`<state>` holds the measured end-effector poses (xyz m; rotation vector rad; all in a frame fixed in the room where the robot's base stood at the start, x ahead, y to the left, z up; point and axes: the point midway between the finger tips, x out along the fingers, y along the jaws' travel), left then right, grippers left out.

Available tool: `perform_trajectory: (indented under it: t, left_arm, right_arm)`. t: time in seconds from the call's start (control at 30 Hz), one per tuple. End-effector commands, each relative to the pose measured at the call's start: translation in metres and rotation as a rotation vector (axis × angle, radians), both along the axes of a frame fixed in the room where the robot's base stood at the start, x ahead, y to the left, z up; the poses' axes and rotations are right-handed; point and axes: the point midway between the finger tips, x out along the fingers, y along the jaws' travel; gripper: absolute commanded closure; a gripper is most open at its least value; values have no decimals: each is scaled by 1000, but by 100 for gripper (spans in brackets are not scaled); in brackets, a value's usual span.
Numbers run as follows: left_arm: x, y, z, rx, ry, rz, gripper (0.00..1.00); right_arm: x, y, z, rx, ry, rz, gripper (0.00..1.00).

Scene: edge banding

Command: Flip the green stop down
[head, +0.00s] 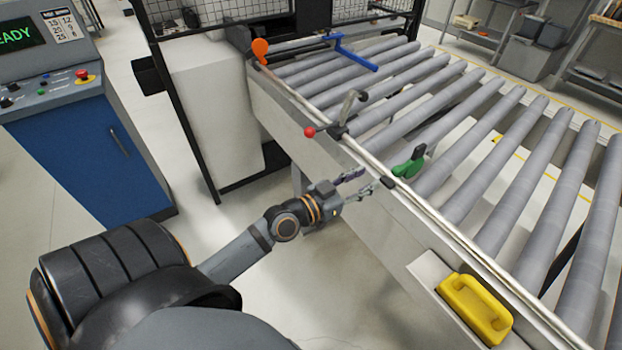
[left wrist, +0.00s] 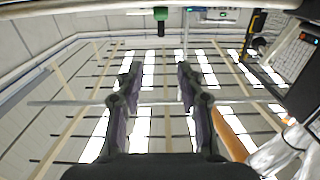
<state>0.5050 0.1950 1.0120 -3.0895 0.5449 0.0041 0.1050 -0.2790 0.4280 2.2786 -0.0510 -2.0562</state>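The green stop (head: 410,164) is mounted on the near side rail of the roller conveyor and sticks up above the rail, leaning toward the rollers. In the left wrist view, a green piece (left wrist: 161,14) shows at the top middle, beyond the fingertips. My left gripper (head: 368,182) is open and empty, with its two fingers apart, just to the left of the rail and the stop. A small gap seems to remain between the fingers and the green part; exact contact cannot be told. The open fingers also show in the left wrist view (left wrist: 157,72). My right gripper is not in view.
The side rail (head: 440,216) runs along the rollers (head: 470,152). A yellow handled block (head: 474,308) rests nearer. A blue console (head: 85,150) stands left.

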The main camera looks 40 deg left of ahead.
Motion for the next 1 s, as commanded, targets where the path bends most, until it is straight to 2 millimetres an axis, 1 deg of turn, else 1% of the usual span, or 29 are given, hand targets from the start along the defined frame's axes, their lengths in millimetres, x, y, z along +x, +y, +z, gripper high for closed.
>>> perform_trajectory:
  t: [0.03, 0.2, 0.47, 0.77, 1.0]
  left_arm:
    - [5, 6, -11, 3, 25, 19, 62]
    - [11, 22, -48, 19, 98, 62, 62]
    - [11, 44, -105, 46, 214, 124, 62]
    - [0, 68, -171, 77, 348, 187, 62]
    - [-18, 83, -222, 102, 459, 230, 62]
  right_arm:
    - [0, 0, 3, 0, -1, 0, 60]
    - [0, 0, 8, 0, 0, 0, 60]
    - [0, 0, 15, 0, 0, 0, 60]
    - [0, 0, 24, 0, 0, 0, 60]
    - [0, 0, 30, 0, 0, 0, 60]
